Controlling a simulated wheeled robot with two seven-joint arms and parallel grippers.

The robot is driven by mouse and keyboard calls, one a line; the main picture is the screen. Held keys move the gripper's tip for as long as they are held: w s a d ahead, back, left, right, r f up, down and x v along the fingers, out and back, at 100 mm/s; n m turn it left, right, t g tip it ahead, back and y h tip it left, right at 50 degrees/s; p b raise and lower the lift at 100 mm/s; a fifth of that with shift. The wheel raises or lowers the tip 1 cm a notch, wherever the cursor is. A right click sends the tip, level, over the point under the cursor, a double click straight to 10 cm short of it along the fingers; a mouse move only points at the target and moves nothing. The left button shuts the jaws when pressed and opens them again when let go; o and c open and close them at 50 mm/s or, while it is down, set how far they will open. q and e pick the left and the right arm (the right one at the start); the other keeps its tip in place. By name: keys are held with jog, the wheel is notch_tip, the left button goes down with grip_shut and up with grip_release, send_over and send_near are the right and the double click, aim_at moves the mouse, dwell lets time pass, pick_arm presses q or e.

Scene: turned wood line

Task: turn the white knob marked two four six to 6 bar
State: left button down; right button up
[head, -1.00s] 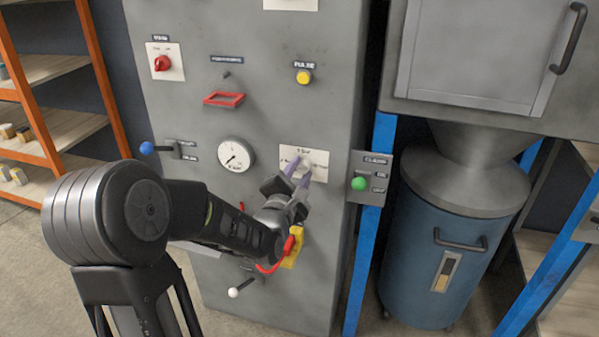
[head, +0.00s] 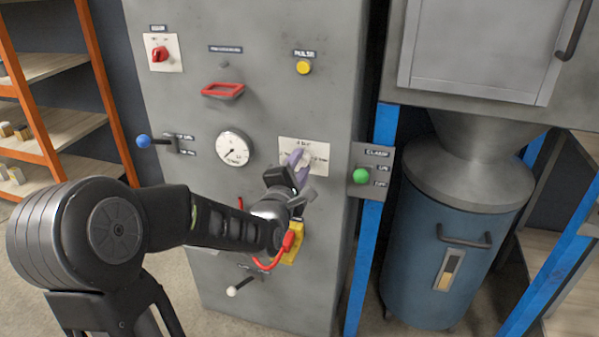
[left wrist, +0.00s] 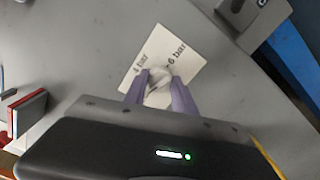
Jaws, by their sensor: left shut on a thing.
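The white knob (left wrist: 158,80) sits on a white label plate (head: 318,150) on the grey cabinet. In the left wrist view the plate (left wrist: 160,45) reads "4 bar" on the left and "6 bar" on the right. My left gripper (head: 299,163) is shut on the knob, one purple finger on each side. In the left wrist view the gripper (left wrist: 159,92) hides the knob's near part, and I cannot tell exactly which mark it points to. My right gripper is not in view.
A pressure gauge (head: 233,148) is left of the plate. A red handle (head: 222,90) sticks out above.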

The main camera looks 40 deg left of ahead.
pick_arm(q)
jog(key=m+b, duration=0.2)
jog(key=shift+f+m, duration=0.25)
jog(key=shift+m, duration=0.15)
jog(key=m+b, duration=0.3)
jog(key=m, duration=0.1)
jog(key=shift+m, duration=0.3)
jog(key=m+b, duration=0.1)
jog(key=m, duration=0.2)
jog(key=shift+r+m, duration=0.1)
jog(key=shift+m, duration=0.2)
jog(key=m+b, duration=0.1)
jog(key=m, duration=0.2)
jog(key=shift+m, duration=0.3)
jog(key=m, duration=0.4)
jog(key=shift+r+m, duration=0.1)
jog(key=shift+m, duration=0.2)
jog(key=m, duration=1.3)
jog(key=shift+m, duration=0.3)
